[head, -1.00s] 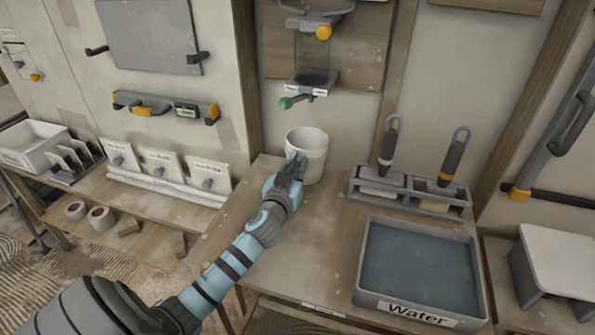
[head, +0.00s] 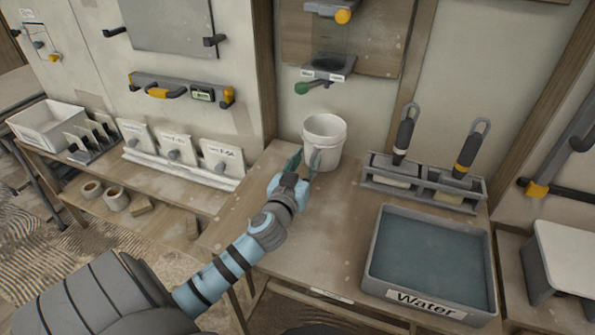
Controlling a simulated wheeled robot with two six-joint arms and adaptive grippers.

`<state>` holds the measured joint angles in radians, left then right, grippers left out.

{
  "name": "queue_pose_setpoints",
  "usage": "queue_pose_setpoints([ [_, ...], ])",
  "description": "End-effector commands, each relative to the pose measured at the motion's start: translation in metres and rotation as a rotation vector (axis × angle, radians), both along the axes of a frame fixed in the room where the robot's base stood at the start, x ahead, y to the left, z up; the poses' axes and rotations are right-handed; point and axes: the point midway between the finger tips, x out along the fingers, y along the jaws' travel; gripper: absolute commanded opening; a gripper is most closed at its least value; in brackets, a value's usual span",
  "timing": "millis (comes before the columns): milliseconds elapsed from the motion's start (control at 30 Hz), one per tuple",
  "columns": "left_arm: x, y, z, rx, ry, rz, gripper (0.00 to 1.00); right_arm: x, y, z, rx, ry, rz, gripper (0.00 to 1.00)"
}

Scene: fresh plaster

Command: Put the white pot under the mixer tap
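The white pot (head: 324,132) stands upright on the wooden bench against the wall, open at the top. The mixer tap (head: 314,86), with a green end, sticks out from the wall above the pot, under a grey holder. The pot's rim is below the tap and apart from it. My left gripper (head: 304,161) is at the pot's near left side with its fingers spread. One finger overlaps the pot's front in the picture; I cannot tell if it touches. My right gripper is not in view.
A water tray (head: 377,268) fills the bench's front right. A grey rack (head: 407,193) with two upright tools stands behind it. Sample cards (head: 177,150) and a white bin (head: 18,124) are on the left shelf. The bench is clear between my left arm and the tray.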

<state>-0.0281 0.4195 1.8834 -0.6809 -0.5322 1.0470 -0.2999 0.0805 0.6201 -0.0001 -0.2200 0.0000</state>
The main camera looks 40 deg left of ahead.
Motion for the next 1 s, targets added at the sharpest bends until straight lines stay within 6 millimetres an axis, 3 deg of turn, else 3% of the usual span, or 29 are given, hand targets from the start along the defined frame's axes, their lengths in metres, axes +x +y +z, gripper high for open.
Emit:
queue_pose_setpoints([
  [200,-0.048,-0.017,-0.001,0.002,0.002,-0.001,0.33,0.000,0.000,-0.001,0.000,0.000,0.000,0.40],
  [333,-0.064,-0.023,0.000,0.002,0.001,-0.001,0.33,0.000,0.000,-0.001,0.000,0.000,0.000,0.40],
  [1000,-0.068,-0.024,0.000,0.001,-0.001,0.000,0.33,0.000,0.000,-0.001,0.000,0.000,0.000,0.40],
])
